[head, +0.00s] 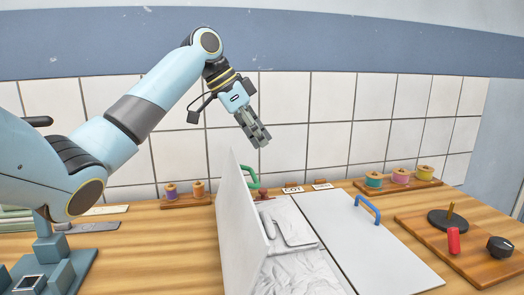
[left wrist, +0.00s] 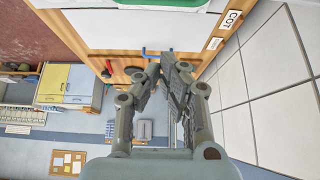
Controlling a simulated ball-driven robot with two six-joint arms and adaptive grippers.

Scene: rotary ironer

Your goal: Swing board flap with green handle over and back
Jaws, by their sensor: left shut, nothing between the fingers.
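The white board flap (head: 236,225) stands steeply on edge above the left part of the board. Its green handle (head: 252,176) shows at the flap's far upper side, partly hidden behind it. My left gripper (head: 262,142) is shut and empty, in the air above and apart from the green handle. Its fingers also show in the left wrist view (left wrist: 166,66). My right gripper is not in view.
A flat white panel (head: 350,236) with a blue handle (head: 367,208) lies to the right. Beside the flap is a wrinkled white surface (head: 300,274). Thread spools stand on a wooden rack (head: 400,186) at the back right. A wooden plate with a black knob (head: 499,246) is at far right.

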